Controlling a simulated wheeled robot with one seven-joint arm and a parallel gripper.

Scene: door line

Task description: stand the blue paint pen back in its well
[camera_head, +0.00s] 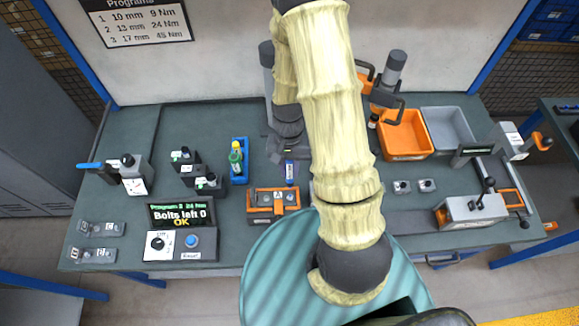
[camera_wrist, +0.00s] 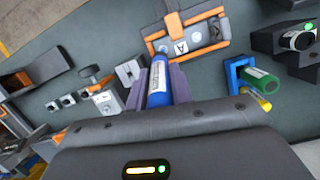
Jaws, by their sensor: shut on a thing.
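The blue paint pen (camera_wrist: 158,84) with a white label is held between the two fingers of my gripper (camera_wrist: 159,90) in the wrist view. In the head view the blue pen (camera_head: 290,170) shows just below my gripper (camera_head: 288,155), above the bench. The blue pen rack (camera_head: 239,179) stands to the left of my gripper in the head view, with a green pen (camera_head: 236,158) and a yellow one (camera_head: 237,145) in it. In the wrist view the rack (camera_wrist: 232,70) is to the right of the held pen. The empty well is not clear to see.
An orange fixture (camera_head: 272,201) marked A lies just in front of my gripper. Black holders (camera_head: 187,160) stand left of the rack, and a display (camera_head: 181,214) is in front of them. Orange (camera_head: 405,137) and grey (camera_head: 447,128) bins are at the right.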

